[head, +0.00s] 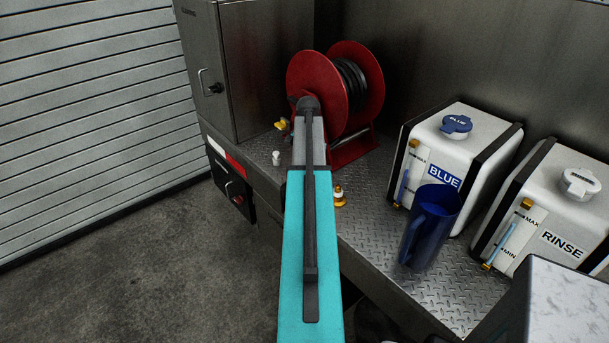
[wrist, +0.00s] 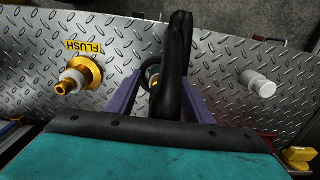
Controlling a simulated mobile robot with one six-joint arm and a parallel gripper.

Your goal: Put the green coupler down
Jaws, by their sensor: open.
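In the wrist view my gripper (wrist: 160,76) points down at the steel deck, with its two purple fingers apart. Between them shows a small part of a dark green ring, apparently the green coupler (wrist: 150,71). A thick black hose-like piece crosses in front and hides most of it. I cannot tell whether the coupler touches the deck or a fitting under it. In the head view my turquoise arm covers the gripper and the coupler.
An amber fitting (wrist: 80,78) by a FLUSH label (wrist: 85,47) and a white fitting (wrist: 260,83) flank the gripper. A red hose reel (head: 320,90), a blue jug (head: 430,228), a BLUE tank (head: 470,155) and a RINSE tank (head: 545,205) stand on the deck (head: 375,235).

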